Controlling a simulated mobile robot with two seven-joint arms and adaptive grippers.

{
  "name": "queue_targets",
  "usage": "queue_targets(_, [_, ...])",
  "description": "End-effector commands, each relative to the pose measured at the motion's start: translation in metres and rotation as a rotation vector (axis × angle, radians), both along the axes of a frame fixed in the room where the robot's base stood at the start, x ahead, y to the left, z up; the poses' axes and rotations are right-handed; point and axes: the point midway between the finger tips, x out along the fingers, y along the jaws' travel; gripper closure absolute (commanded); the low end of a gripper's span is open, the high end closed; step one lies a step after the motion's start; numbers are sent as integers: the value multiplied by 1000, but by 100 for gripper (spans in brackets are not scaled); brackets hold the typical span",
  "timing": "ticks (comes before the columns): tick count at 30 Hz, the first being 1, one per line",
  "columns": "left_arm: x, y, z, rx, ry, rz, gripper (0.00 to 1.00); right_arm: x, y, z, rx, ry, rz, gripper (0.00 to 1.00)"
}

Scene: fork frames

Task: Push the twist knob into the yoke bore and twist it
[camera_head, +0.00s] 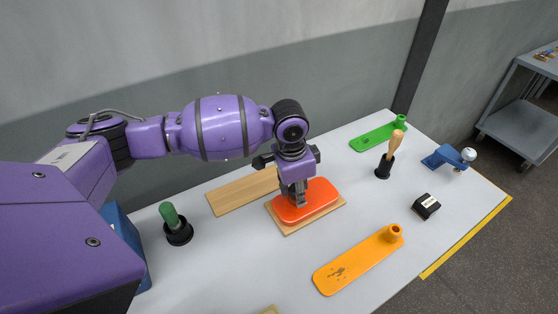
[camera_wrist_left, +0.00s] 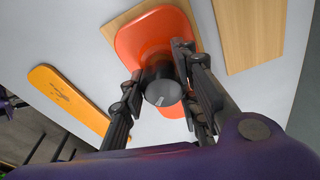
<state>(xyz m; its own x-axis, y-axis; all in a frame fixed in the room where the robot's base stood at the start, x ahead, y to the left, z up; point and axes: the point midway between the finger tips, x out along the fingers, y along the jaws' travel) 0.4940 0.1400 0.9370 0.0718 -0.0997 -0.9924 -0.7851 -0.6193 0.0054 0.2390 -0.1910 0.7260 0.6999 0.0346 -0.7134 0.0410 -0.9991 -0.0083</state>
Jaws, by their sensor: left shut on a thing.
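A dark round knob with a grey face and a white mark (camera_wrist_left: 162,92) is between the fingers of my left gripper (camera_head: 297,200). The gripper is shut on it, pointing down at the orange-red yoke block (camera_head: 322,198). In the left wrist view the block (camera_wrist_left: 150,40) lies behind the knob. The block rests on a wooden board (camera_head: 285,229). The fingers and knob hide the bore, so I cannot tell whether the knob is inside it or just above. In the head view the fingers hide most of the knob. My right gripper does not show.
A pale wooden plank (camera_head: 235,196) lies behind the board. A green-handled tool in a black holder (camera_head: 178,230) stands left. Right are an orange plate with a boss (camera_head: 350,265), a wooden-handled tool (camera_head: 396,146), a black box (camera_head: 426,206), a blue bracket (camera_head: 446,157) and a green plate (camera_head: 375,138).

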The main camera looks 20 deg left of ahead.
Motion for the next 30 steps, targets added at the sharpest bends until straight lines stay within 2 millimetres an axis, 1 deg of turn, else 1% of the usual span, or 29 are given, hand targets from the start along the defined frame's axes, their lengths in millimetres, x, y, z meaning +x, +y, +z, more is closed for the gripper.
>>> queue_targets(7, [-1,0,-2,1,3,6,100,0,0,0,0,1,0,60])
queue_targets(10, [-1,-1,-2,1,3,80,100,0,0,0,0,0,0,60])
queue_targets(21, [0,-3,-3,0,6,661,100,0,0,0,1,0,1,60])
queue_targets(25, [1,-2,-3,0,5,838,100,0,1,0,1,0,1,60])
queue_targets(26, [1,-1,-2,1,4,842,69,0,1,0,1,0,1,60])
queue_targets(30, [1,-1,-2,1,3,835,50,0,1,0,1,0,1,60])
